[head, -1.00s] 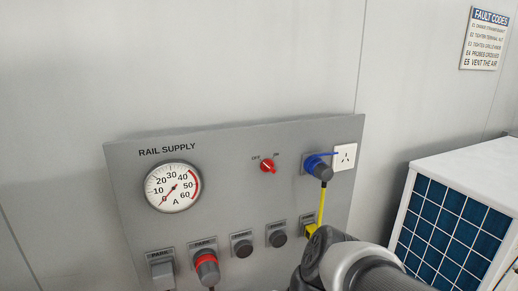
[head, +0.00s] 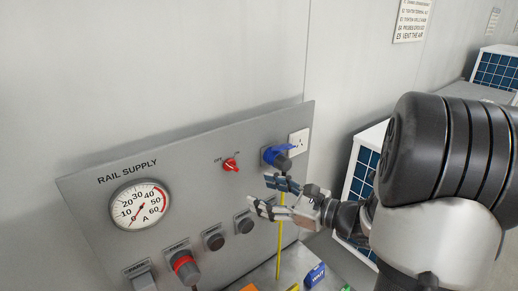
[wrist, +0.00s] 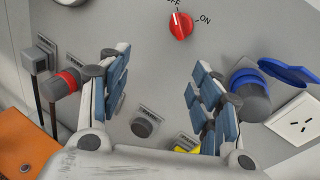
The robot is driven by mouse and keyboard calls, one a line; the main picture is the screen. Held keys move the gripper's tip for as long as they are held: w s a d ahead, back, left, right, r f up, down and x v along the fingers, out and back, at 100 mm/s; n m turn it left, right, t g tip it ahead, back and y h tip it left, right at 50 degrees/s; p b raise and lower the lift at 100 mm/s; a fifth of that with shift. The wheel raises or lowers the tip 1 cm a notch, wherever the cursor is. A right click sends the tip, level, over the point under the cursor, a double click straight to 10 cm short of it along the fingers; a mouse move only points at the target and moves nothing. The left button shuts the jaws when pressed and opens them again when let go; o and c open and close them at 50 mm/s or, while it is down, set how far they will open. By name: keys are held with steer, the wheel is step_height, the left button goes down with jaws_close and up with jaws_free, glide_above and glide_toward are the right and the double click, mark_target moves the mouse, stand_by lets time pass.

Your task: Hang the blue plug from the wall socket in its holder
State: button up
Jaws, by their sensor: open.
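The blue plug (head: 282,161) sits in the wall socket at the panel's upper right, its blue lid standing out to the right. A yellow cable (head: 280,240) hangs below it. In the wrist view the plug (wrist: 252,92) is a grey body with a blue collar, just right of the right finger. My gripper (head: 266,196) is open and empty, just below and in front of the plug; its spread fingers (wrist: 158,80) also show in the wrist view. Along the panel's lower edge is a row of labelled holders; a red-ringed plug (head: 185,266) is in one. Which holder is the blue plug's is unclear.
The panel has a gauge (head: 140,206) and a red OFF/ON knob (head: 231,165). A white outlet (head: 299,142) is right of the plug. A blue block (head: 315,275) lies on the grey surface below. A blue-grilled unit (head: 366,170) stands to the right.

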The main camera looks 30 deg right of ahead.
mark_target(288, 167)
steer(key=d+m+t+h+p, duration=0.1)
steer(key=d+m+t+h, duration=0.2)
steer(key=d, duration=0.8)
steer(key=r+m+h, duration=0.1)
steer(key=m+h, duration=0.1)
steer(key=m, duration=0.1)
steer(key=shift+d+p, duration=0.15)
steer(key=shift+p, duration=0.15)
steer(key=shift+w+a, duration=0.2)
steer(key=shift+w, duration=1.3)
steer(key=shift+w+a, duration=0.25)
steer(key=shift+w, duration=1.25)
steer(key=shift+w+a, duration=0.2)
steer(key=shift+w, duration=1.3)
steer(key=shift+b, duration=0.5)
jaws_close()
steer(key=shift+s, duration=0.1)
